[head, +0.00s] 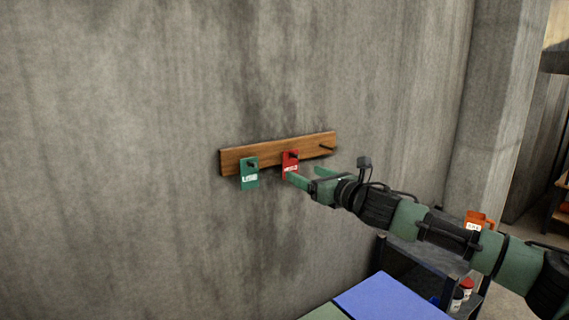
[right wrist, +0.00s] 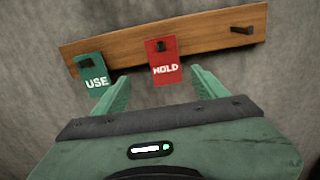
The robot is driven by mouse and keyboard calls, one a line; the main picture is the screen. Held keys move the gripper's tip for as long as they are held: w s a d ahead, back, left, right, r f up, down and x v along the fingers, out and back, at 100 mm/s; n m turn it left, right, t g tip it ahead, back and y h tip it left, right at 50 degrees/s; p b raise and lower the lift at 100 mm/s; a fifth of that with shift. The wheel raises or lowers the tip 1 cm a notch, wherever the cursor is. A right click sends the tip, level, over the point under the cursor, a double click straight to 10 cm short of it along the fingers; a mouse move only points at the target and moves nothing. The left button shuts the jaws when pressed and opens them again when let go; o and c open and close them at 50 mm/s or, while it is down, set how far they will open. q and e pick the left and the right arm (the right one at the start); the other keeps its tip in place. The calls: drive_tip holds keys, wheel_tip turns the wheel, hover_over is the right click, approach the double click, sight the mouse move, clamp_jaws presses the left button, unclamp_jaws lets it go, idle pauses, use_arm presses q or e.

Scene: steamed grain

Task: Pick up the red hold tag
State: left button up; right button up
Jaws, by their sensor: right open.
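The red hold tag (head: 290,160) hangs on the middle peg of a wooden rack (head: 232,158) on the concrete wall. In the right wrist view the red tag (right wrist: 165,68) reads "HOLD" and hangs above the gap between my fingers. My right gripper (head: 310,179) is open and empty, just below and in front of the tag; in the right wrist view its fingers (right wrist: 160,85) are spread wide, one to each side. The fingertips partly overlap the tag's lower edge in the head view. My left gripper is not in view.
A green tag (head: 249,176) reading "USE" hangs on the left peg, close to my left fingertip in the wrist view. The right peg (head: 326,147) is bare. Below right are a blue surface (head: 390,299), a dark shelf and an orange container (head: 480,220).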

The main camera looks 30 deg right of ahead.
sight(291, 161)
drive_tip(key=w, duration=0.2)
drive_tip(key=w+r+p, duration=0.1)
drive_tip(key=w, duration=0.1)
drive_tip(key=w+p, duration=0.1)
drive_tip(key=w, duration=0.2)
drive_tip(key=shift+r, duration=0.15)
drive_tip(key=shift+w+a, duration=0.1)
drive_tip(key=shift+w, duration=0.3)
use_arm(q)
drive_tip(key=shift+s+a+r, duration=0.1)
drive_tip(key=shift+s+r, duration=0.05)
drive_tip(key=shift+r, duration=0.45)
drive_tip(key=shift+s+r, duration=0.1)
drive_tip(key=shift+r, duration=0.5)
use_arm(e)
drive_tip(key=c, duration=1.4)
